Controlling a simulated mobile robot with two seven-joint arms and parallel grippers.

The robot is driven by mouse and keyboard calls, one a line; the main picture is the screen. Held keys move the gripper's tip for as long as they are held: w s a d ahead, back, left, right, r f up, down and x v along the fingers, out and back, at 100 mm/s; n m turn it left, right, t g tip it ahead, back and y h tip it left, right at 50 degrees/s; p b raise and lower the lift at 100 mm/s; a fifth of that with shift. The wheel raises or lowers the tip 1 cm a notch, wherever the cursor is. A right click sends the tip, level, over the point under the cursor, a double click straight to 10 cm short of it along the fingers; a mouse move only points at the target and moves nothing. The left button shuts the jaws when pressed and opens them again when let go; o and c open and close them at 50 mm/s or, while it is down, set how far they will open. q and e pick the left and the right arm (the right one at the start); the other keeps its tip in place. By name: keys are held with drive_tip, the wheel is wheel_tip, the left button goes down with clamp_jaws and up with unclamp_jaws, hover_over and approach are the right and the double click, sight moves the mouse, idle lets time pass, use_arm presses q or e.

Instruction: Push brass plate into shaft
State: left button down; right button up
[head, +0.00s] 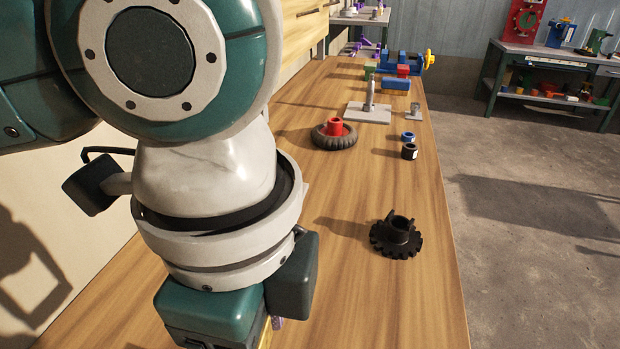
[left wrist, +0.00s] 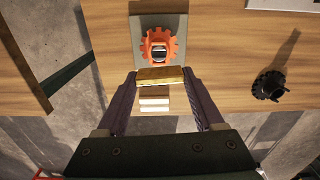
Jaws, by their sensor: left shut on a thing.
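My left gripper (left wrist: 160,80) has its two dark fingers closed on the ends of a small brass plate (left wrist: 161,76), seen in the left wrist view. Just beyond the plate is an orange toothed wheel (left wrist: 145,53) on a grey square base (left wrist: 152,20). A dark and light shaft end (left wrist: 159,51) shows in the wheel's centre. The plate appears close to the wheel's near edge; whether they touch I cannot tell. In the head view my left arm hides the wheel, base and most of the gripper. My right gripper is in neither view.
A black gear (head: 396,238) stands on the wooden bench (head: 350,300), right of the arm. Farther back are a tyre with a red hub (head: 335,133), a grey plate with an upright pin (head: 369,112), and small blue and black rings (head: 409,150). The bench's right edge drops to the floor.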

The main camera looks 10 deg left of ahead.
use_arm(q)
drive_tip(key=shift+f+m, duration=0.25)
drive_tip(key=shift+m, duration=0.15)
drive_tip(key=shift+s+d, duration=0.1)
drive_tip(key=shift+f+b, duration=1.15)
drive_tip(key=shift+f, duration=1.75)
drive_tip(key=shift+p, duration=0.45)
